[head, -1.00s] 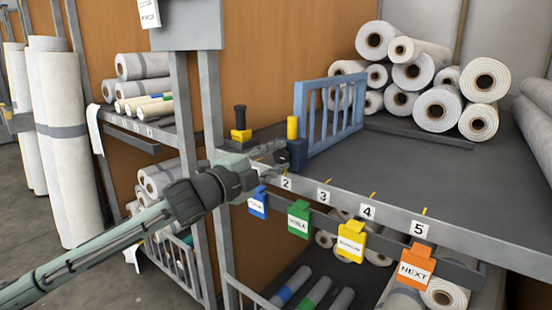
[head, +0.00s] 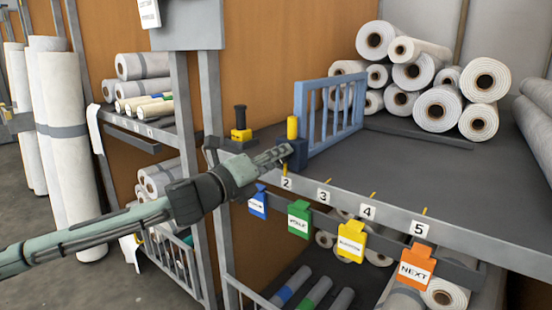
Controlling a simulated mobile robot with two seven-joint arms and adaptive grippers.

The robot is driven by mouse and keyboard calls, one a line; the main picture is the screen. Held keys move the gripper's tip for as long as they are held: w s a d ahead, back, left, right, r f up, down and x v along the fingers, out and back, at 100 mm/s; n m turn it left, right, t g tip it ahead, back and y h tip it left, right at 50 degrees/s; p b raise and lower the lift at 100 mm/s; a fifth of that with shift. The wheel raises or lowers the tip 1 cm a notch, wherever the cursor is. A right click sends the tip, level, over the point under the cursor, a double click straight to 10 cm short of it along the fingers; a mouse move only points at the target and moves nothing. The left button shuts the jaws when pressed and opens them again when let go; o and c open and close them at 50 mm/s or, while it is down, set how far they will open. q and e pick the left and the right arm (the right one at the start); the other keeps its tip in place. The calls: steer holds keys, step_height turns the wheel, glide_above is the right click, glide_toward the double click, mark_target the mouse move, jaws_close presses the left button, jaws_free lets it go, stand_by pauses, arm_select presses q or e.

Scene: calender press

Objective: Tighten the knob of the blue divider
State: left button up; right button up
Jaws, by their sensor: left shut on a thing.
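The blue divider (head: 338,112) is a barred panel standing upright on the dark shelf near slot 2. At its near end is a dark blue clamp block (head: 297,152) with a yellow upright cylinder (head: 292,127) on top. My left gripper (head: 283,153) reaches in from the left, with its fingertips at the left front face of the clamp block. It is shut on the divider's knob, which the fingers mostly hide. I cannot tell how tight the knob is. My right gripper is not in view.
Numbered slots line the shelf's front rail (head: 370,217), with blue, green, yellow and orange tags hanging below. A black handle on a yellow base (head: 240,125) stands behind the gripper. White rolls (head: 437,108) are stacked at the back right. The shelf right of the divider is clear.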

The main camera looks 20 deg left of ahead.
arm_select(q)
steer(key=shift+m, duration=0.6)
steer(key=o, duration=1.2)
steer(key=shift+v, duration=6)
